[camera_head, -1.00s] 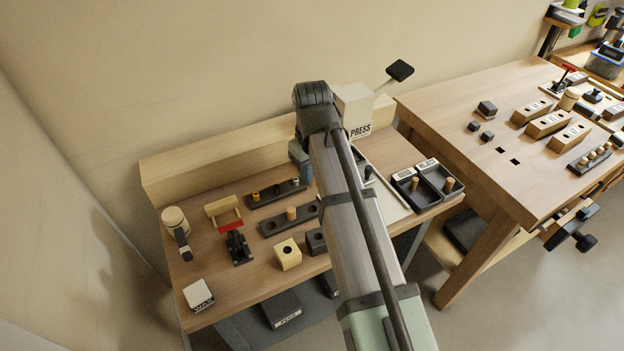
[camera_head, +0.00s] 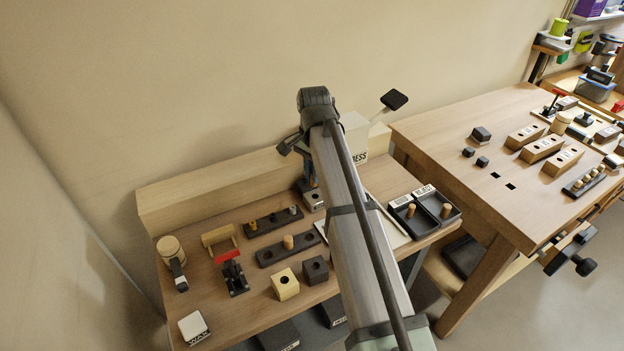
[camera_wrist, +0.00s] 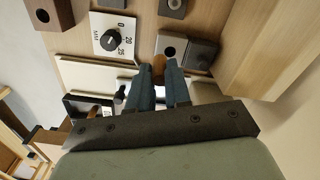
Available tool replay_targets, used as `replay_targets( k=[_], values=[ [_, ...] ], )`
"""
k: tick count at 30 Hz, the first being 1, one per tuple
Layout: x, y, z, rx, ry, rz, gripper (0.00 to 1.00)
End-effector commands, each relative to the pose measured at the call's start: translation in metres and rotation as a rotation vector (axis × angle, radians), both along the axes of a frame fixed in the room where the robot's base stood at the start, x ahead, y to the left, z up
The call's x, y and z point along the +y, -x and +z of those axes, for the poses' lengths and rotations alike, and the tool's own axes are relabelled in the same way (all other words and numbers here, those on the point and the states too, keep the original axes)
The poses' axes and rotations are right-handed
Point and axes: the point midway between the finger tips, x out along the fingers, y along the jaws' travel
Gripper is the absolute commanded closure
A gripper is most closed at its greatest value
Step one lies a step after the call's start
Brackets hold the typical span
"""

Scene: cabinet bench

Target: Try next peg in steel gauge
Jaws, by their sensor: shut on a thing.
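The steel gauge appears to be the grey block with a round hole (camera_wrist: 202,53) in the wrist view. It also shows in the head view (camera_head: 314,202), partly hidden behind my arm. My gripper (camera_wrist: 159,78) has blue fingers shut on a light wooden peg (camera_wrist: 158,66). The peg's end is beside the gauge's hole in the wrist view; I cannot tell its height over it. In the head view my gripper (camera_head: 309,180) is just above and behind the gauge. A dark rack (camera_head: 262,228) holds several small pegs; another dark rack (camera_head: 270,257) holds one wooden peg.
The press (camera_head: 357,140) stands right of my arm. Two black trays (camera_head: 425,209), one labelled reject, each hold a peg. A wooden block (camera_head: 285,289), dark block (camera_head: 316,273), clamp (camera_head: 235,285) and mallet (camera_head: 170,248) stand at left. A dial plate (camera_wrist: 124,48) lies near the gauge.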

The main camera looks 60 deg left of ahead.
Motion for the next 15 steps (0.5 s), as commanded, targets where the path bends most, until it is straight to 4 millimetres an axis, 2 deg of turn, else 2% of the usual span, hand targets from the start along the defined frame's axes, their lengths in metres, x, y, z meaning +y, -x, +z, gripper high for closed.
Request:
replay_targets(
  k=[6,15],
  values=[
    [0.015,-0.011,0.000,0.000,0.000,-0.221,1.00],
    [0.022,-0.016,-0.001,-0.001,-0.001,-0.349,1.00]
  ],
)
